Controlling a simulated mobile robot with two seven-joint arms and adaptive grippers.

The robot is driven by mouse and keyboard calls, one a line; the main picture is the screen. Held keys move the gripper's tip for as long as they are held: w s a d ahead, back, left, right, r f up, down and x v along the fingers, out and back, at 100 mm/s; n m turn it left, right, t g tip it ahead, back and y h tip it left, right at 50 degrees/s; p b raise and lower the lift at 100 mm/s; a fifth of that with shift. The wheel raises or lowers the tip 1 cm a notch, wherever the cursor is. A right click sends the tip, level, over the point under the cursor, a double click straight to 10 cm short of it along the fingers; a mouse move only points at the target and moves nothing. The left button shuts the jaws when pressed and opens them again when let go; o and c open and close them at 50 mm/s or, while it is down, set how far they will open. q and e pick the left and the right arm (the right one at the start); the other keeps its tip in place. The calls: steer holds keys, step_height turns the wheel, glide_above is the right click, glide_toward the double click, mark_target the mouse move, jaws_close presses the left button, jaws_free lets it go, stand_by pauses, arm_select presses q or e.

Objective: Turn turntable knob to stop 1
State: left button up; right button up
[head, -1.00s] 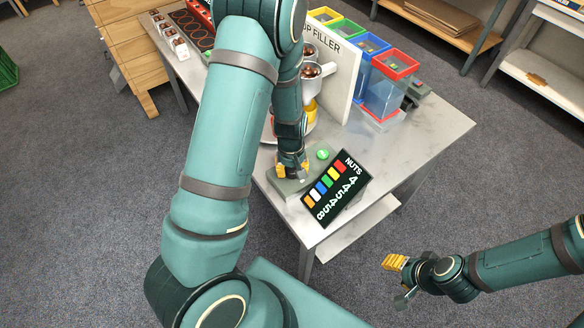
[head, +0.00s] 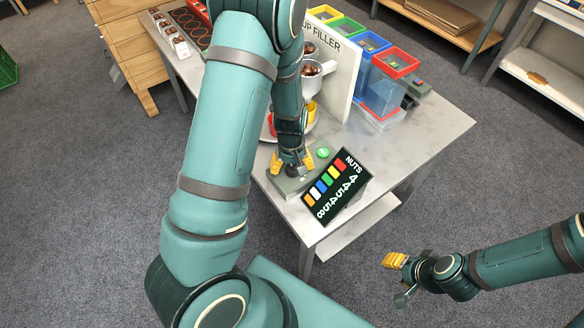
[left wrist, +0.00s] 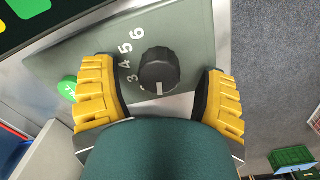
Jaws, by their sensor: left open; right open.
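The black turntable knob (left wrist: 159,70) sits on a grey-green control panel (left wrist: 195,25) in the left wrist view. Numbers 3, 4, 5 and 6 show around one side of the knob; the other numbers are hidden. A white mark on the knob points down in that view, toward my gripper. My left gripper (head: 291,164) is open, with its yellow fingers on either side of the knob and apart from it; these fingers also show in the left wrist view (left wrist: 160,98). My right gripper (head: 399,276) is open and empty, off the table at the lower right.
A black NUTS sign (head: 336,188) with coloured bars stands close beside the panel. A green button (head: 323,153) is by the knob. The white filler board (head: 346,70) and coloured bins (head: 383,88) stand behind. The table's right part is clear.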

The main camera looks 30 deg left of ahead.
mark_target(291, 168)
arm_select(q)
step_height(291, 168, up, 11)
steer(key=shift+s, duration=0.15)
steer(key=shift+a, duration=0.1)
stand_by(0.6)
